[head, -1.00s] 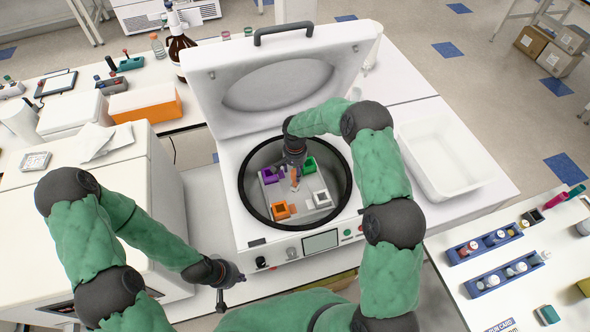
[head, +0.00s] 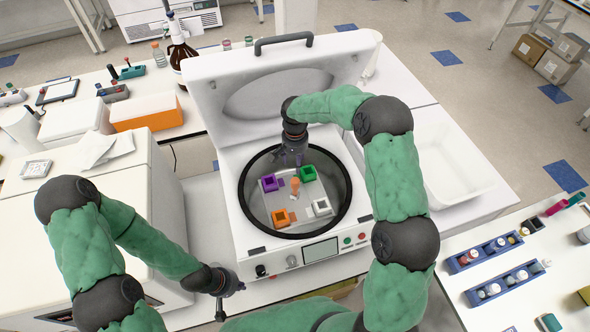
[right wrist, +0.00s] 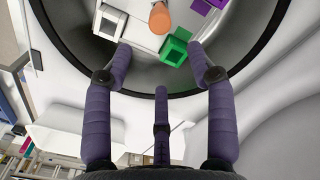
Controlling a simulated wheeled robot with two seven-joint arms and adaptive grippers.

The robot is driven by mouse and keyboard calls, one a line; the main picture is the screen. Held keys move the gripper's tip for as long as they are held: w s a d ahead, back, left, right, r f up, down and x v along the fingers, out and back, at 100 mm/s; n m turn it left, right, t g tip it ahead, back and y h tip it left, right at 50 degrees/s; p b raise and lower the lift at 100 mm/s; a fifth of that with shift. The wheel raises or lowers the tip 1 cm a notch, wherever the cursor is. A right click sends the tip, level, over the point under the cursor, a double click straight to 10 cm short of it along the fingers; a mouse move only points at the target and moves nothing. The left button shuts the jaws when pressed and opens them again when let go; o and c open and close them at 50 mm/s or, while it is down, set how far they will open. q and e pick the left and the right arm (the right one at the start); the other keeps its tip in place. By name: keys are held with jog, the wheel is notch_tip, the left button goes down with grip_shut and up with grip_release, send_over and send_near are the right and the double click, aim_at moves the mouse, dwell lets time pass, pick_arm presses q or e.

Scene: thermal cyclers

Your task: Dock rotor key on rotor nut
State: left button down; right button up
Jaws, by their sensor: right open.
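The open centrifuge's round chamber (head: 247,190) holds a grey rotor (head: 271,207) with purple, green, orange and white buckets. A small orange-tan piece, seemingly the rotor key (head: 295,187), stands roughly upright at the rotor's middle; in the right wrist view its round end (right wrist: 159,17) shows at the top edge. The rotor nut cannot be made out, probably hidden beneath it. My right gripper (head: 292,161) is above the chamber's back part, behind and apart from the key. Its fingers (right wrist: 160,52) are spread and empty. My left gripper (head: 221,306) hangs by the centrifuge's front left corner, its jaws unclear.
The raised lid (head: 275,90) stands behind the chamber, close to my right arm. A white tray (head: 450,165) lies on the right. A white machine (head: 95,215) is on the left. A side bench (head: 520,300) carries blue racks with tubes.

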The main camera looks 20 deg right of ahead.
pick_arm(q)
jog(key=shift+f, duration=0.1)
pick_arm(e)
jog(key=shift+r, duration=1.2)
